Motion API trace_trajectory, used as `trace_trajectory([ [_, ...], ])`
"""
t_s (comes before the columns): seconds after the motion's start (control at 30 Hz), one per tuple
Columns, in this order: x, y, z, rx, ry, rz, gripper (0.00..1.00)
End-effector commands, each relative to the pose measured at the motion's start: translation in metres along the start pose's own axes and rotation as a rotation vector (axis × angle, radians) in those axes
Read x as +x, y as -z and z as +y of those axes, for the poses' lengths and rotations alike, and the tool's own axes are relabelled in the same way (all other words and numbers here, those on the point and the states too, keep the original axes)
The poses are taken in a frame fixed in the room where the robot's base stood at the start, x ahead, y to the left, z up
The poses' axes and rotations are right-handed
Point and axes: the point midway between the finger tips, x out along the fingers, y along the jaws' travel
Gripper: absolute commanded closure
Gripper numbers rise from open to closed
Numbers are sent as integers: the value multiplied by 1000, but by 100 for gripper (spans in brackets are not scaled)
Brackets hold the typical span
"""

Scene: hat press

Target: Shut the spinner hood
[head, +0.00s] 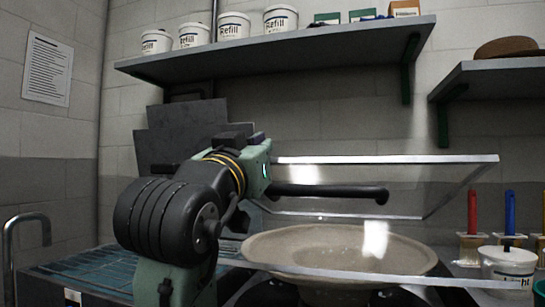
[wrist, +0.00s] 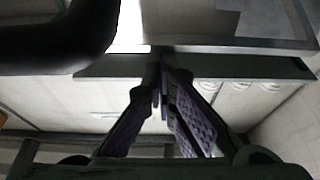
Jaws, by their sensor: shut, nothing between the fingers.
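The spinner hood (head: 390,159) is a clear panel with bright edges. It stands raised above a round beige bowl (head: 265,243), with a gap between them. A thick black handle bar (head: 330,191) runs across the hood, and a dark curved bar, likely this handle, fills the upper left of the wrist view (wrist: 60,45). My gripper (wrist: 162,78) is shut and empty, its fingertips to the right of that bar and apart from it in the picture. In the head view my wrist hides the fingers, just left of the handle.
A wall shelf (head: 300,46) with white refill tubs (head: 234,27) hangs above. A second shelf (head: 495,75) holds a brown hat. Brushes (head: 471,225) and a white tub (head: 508,265) stand right of the bowl. A teal-tiled surface and a metal tap (head: 28,218) are at left.

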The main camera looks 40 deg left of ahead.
Motion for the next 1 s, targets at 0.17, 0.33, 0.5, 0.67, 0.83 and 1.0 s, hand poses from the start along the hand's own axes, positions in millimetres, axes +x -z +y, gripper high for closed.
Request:
trace_trajectory([
  [0.17,-51,-49,0,-2,-1,101,100],
  [0.33,-89,-80,0,-3,-2,193,100],
  [0.5,-118,-107,0,-2,-2,270,100],
  [0.67,-136,-125,0,-3,-2,326,100],
  [0.83,-148,-136,0,-1,0,361,100],
  [1.0,-153,-141,-1,-1,2,373,100],
])
